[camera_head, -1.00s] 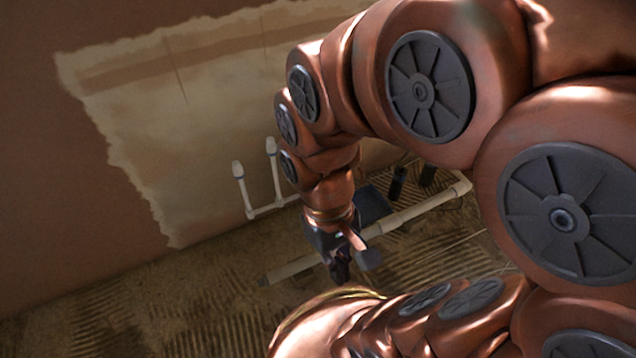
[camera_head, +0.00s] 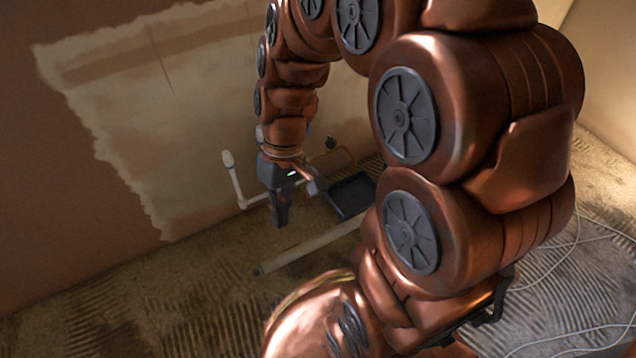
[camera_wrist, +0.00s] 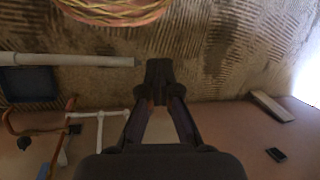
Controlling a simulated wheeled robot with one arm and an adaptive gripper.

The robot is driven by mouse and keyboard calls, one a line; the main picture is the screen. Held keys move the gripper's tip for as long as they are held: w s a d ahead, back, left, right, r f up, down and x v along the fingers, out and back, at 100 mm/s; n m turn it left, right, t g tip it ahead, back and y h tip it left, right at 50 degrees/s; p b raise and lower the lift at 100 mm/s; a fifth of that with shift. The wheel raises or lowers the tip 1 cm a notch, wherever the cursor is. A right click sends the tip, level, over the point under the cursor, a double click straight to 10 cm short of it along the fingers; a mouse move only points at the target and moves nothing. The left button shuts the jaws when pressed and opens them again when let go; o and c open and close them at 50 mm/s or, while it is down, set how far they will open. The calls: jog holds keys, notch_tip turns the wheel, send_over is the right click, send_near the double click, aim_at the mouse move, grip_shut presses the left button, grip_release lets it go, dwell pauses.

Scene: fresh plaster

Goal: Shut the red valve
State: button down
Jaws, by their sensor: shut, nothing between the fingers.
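I cannot make out a red valve in either view. A copper pipe (camera_head: 345,152) with a dark round knob (camera_head: 331,142) shows behind my gripper in the head view. The copper pipe (camera_wrist: 10,122) and the knob (camera_wrist: 24,143) also show at lower left in the wrist view. My gripper (camera_head: 281,221) points down in front of the white pipes, shut and empty. Its fingertips (camera_wrist: 158,70) meet in the wrist view, apart from the pipework. My wrist hides part of the pipework in the head view.
A white upright pipe (camera_head: 233,178) stands by the wall. A long pale pipe (camera_head: 305,247) lies across the ridged floor near a dark tray (camera_head: 350,195). Thin cables (camera_head: 560,262) lie at right. A small dark box (camera_wrist: 276,155) shows in the wrist view. Floor at left is clear.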

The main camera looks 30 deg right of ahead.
jog(key=w+d+f+t+y, duration=0.2)
jog(key=w+d+f, duration=0.35)
jog(key=w, duration=0.45)
jog(key=w+d+f+t+y, duration=0.2)
jog(key=w+d+f, duration=0.4)
jog(key=w, duration=0.4)
jog(key=w+d+f+m+t+h+b, duration=0.1)
jog(key=w+d+f+t+h, duration=0.1)
jog(key=d+f, duration=1.8)
jog(key=shift+w+t, duration=0.55)
jog(key=shift+t, duration=0.45)
jog(key=b+x, duration=0.3)
jog(key=x, duration=0.7)
jog(key=shift+b, duration=0.35)
